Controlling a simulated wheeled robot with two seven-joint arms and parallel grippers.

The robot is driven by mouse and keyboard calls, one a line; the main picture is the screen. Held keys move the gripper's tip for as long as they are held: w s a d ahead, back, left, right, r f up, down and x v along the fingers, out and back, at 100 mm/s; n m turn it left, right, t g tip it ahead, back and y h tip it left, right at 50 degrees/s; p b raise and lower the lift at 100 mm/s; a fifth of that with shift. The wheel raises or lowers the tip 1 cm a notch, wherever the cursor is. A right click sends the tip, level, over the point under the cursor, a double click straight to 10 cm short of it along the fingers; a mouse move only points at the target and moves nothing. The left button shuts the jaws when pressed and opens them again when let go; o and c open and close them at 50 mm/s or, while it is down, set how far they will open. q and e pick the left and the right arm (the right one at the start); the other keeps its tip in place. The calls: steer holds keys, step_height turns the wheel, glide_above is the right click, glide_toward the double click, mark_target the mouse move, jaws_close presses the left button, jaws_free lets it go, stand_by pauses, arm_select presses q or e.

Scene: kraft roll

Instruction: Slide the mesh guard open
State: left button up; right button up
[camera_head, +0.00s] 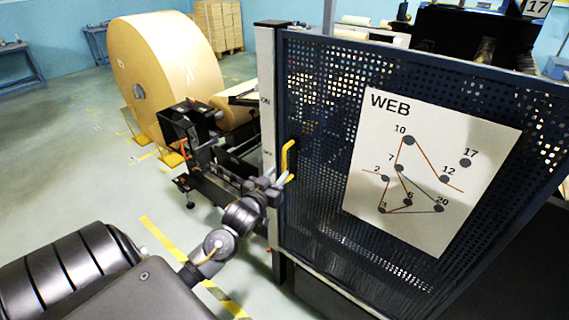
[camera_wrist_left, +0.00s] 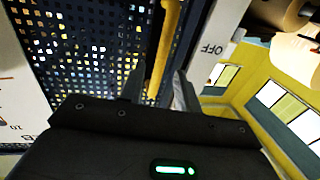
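The mesh guard (camera_head: 325,190) is a dark blue perforated panel filling the right half of the head view. Its mesh also fills the upper left of the left wrist view (camera_wrist_left: 90,45). A yellow handle (camera_head: 287,156) stands upright near its left edge. My left gripper (camera_head: 285,181) is at the handle's lower part. In the left wrist view, the two fingers (camera_wrist_left: 160,90) are apart, with the yellow handle (camera_wrist_left: 164,45) between them and a gap visible beside it. The guard's left edge is by a pale post (camera_head: 266,100). My right gripper is not in view.
A white WEB diagram sheet (camera_head: 430,165) is fixed on the guard. A large kraft roll (camera_head: 165,70) stands at the back left, with a black roll stand (camera_head: 195,135) left of the post. The pale post has OFF lettering. Open floor (camera_head: 60,150) lies at the left.

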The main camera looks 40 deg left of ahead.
mark_target(283, 167)
arm_select(q)
steer(key=p+x, duration=0.1)
steer(key=x, duration=0.4)
steer(key=shift+w, duration=0.3)
steer(key=shift+c, duration=0.4)
jaws_close()
